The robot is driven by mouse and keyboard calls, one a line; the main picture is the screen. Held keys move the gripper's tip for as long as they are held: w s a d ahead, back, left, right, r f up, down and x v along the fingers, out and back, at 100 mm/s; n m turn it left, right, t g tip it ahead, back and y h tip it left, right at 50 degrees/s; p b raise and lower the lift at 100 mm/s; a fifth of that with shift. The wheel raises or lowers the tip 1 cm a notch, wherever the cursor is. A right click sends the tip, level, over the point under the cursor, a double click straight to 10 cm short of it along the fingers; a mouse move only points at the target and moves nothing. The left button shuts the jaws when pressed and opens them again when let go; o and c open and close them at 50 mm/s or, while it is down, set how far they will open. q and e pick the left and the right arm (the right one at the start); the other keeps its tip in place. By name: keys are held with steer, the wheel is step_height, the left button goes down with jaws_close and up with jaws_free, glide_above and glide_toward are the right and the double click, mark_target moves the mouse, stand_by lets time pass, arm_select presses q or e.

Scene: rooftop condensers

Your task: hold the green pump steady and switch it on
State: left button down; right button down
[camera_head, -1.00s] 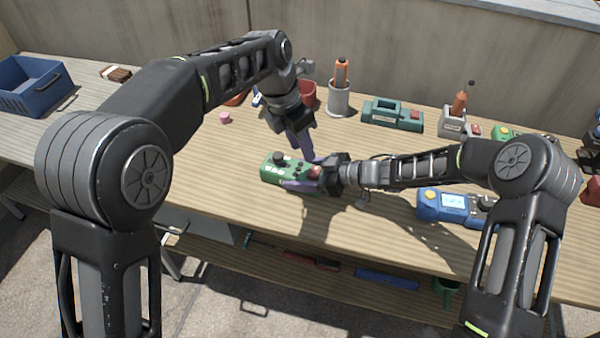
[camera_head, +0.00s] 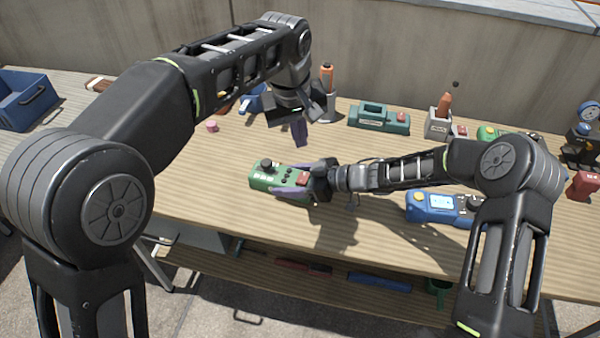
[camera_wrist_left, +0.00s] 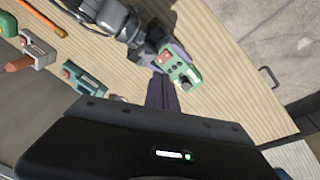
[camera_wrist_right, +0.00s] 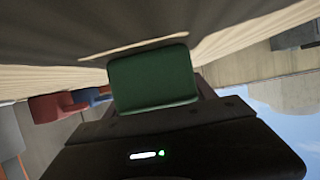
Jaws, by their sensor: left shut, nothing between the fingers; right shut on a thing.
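The green pump (camera_head: 277,178) lies on the wooden table in the head view, with a black knob at its left, small dark buttons and a red switch at its right end. My right gripper (camera_head: 293,181) is shut on its right end, a finger along each side. In the right wrist view the green end of the pump (camera_wrist_right: 153,78) fills the space between the fingers. My left gripper (camera_head: 300,134) is shut and empty, pointing down above the table, behind and apart from the pump. In the left wrist view its closed fingers (camera_wrist_left: 161,93) point toward the pump (camera_wrist_left: 181,70).
A blue device with a screen (camera_head: 441,208) is right of the pump. A teal box (camera_head: 379,118), a grey holder with an orange tool (camera_head: 440,124) and another green device (camera_head: 490,134) stand behind. A blue crate (camera_head: 27,98) is far left. The table left of the pump is clear.

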mark_target(301, 181)
arm_select(q)
steer(key=m, duration=0.6)
steer(key=shift+w+a+m, duration=0.1)
steer(key=shift+a+m, duration=0.2)
steer(key=shift+f, duration=0.1)
steer(key=x, duration=1.2)
steer(key=shift+s+a+f, duration=0.35)
steer(key=shift+f, duration=0.6)
steer(key=shift+s+a+f, duration=0.1)
steer(key=shift+s+f, duration=0.1)
steer(key=shift+f, duration=0.2)
steer(key=shift+w+r, duration=0.1)
